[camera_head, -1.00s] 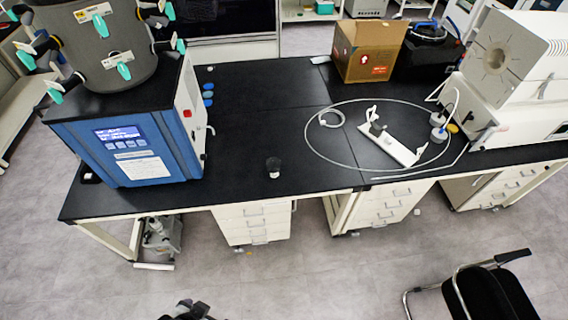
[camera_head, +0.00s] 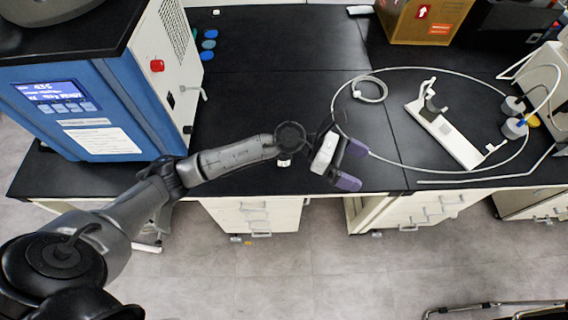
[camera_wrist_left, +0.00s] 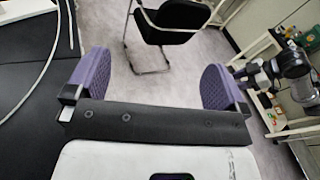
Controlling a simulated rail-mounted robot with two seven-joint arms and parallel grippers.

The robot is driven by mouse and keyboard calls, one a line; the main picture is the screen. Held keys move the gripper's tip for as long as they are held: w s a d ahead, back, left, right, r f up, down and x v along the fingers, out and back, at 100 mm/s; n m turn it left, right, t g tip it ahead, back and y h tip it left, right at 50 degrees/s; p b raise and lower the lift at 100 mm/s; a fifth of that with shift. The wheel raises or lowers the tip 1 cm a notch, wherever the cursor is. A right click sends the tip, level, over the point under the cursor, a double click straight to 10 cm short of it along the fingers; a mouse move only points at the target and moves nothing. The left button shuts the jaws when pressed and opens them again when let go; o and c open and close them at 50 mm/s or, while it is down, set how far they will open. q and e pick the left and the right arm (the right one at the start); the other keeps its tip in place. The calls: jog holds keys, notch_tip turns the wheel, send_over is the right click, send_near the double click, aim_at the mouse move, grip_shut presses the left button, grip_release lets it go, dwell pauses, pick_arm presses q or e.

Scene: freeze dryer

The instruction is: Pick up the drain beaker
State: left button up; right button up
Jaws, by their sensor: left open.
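A small pale-bottomed vessel (camera_head: 284,162), which looks like the beaker, stands near the front edge of the black bench. My left arm's wrist covers most of it in the head view, so its shape is unclear. My left gripper (camera_head: 352,165) is open and empty above the bench's front edge, to the right of the vessel, with its purple fingers pointing right. In the left wrist view the open gripper (camera_wrist_left: 154,80) has nothing between its fingers, and no beaker shows there.
A blue-fronted freeze dryer (camera_head: 85,110) stands on the left of the bench. A white stand (camera_head: 450,135) lies inside a tubing loop (camera_head: 400,70) at right. A cardboard box (camera_head: 428,22) is at the back. The bench's middle is clear. A black chair (camera_wrist_left: 175,20) is on the floor.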

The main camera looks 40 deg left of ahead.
pick_arm(q)
jog(key=w+a+f+m+g+y+b, duration=0.35)
jog(key=a+f+y, duration=0.3)
jog(key=f, duration=0.35)
jog(key=w+a+f+m+g+y+b, duration=0.2)
jog(key=a+y+b, duration=0.55)
jog(key=a, duration=1.15)
jog(key=shift+m+t+y, duration=0.25)
jog(key=shift+t+y, duration=0.1)
jog(key=shift+y, duration=0.45)
jog(key=shift+s+a+f, duration=0.1)
jog(key=shift+f, duration=3.5)
jog(key=shift+a+f, duration=0.1)
jog(key=shift+f, duration=3.5)
jog(key=shift+c, duration=0.8)
jog(key=c, duration=0.7)
jog(key=shift+c, duration=0.6)
pick_arm(e)
notch_tip(320, 180, down, 13)
pick_arm(q)
jog(key=shift+r, duration=0.1)
pick_arm(e)
jog(key=shift+d, duration=0.1)
